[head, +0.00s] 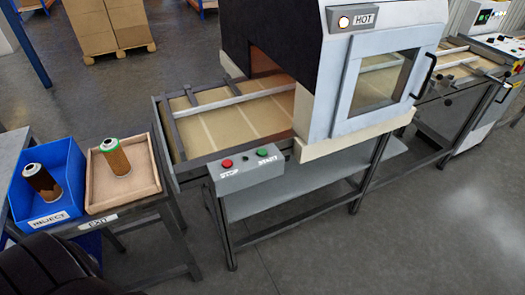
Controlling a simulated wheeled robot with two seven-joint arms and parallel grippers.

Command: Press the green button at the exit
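A grey control box (248,172) is fixed at the front edge of the conveyor, near its left end. On it are a green button (262,152) labelled START, on the right, and a red button (227,163) labelled STOP, on the left. Nothing covers either button. Neither gripper shows in the head view. A dark part of mine fills the bottom left corner.
The oven (367,100), marked HOT, stands over the conveyor (187,152), right of the control box. At left, a wooden EXIT tray (148,188) and blue REJECT bin (75,160) each hold one cartridge. Open floor (400,240) lies in front.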

